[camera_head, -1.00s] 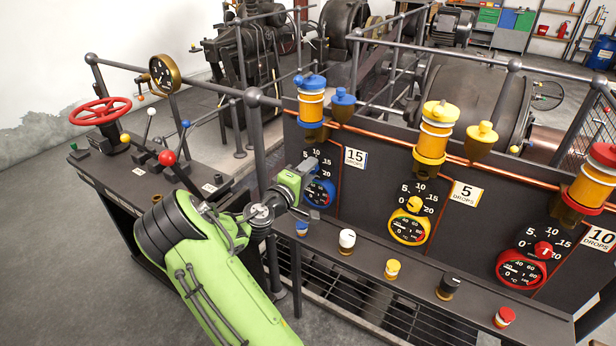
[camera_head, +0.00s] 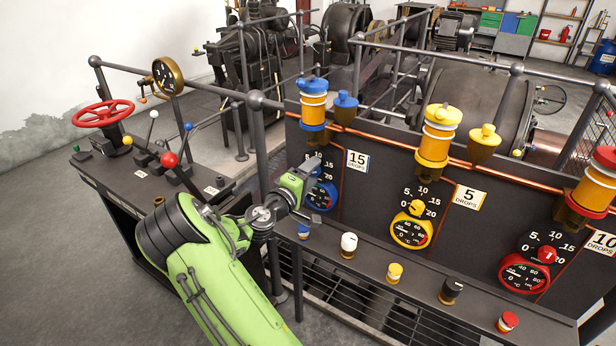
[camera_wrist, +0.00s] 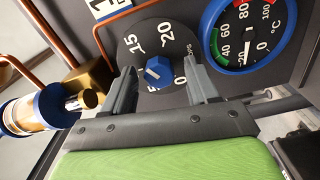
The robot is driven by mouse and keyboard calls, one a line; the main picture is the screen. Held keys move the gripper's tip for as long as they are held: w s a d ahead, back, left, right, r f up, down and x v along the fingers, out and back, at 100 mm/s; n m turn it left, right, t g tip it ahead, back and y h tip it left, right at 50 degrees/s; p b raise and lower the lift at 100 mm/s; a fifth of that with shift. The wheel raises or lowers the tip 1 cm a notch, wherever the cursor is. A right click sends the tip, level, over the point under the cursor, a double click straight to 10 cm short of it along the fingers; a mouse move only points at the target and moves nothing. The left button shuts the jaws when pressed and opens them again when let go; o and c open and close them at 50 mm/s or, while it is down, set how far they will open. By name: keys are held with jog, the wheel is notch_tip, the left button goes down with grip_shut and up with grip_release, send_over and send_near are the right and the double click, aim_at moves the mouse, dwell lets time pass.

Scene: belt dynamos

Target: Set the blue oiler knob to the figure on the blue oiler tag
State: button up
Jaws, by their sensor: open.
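The blue oiler knob (camera_wrist: 158,71) sits at the middle of a black dial in the wrist view, with 15, 20 and 0 visible around it. A light mark on the knob faces left in that view; I cannot tell exactly which figure it points at. The blue oiler tag (camera_head: 357,160) reads 15 DROPS, right of the dial in the head view. My gripper (camera_wrist: 159,72) is open, with one finger on each side of the knob. I cannot tell whether the fingers touch it. In the head view my gripper (camera_head: 308,180) partly hides the dial.
A blue-rimmed gauge (camera_wrist: 247,33) is close beside the dial. The blue oiler glass (camera_head: 313,106) and a copper pipe (camera_head: 390,143) are above it. A ledge with small coloured caps (camera_head: 349,243) runs below. Yellow (camera_head: 417,207) and red (camera_head: 546,255) oiler knobs stand to the right.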

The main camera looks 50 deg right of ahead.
jog(key=s+a, duration=0.1)
jog(key=a, duration=1.4)
jog(key=shift+s+a+p, duration=0.25)
jog(key=shift+a+p, duration=0.15)
jog(key=shift+p, duration=0.05)
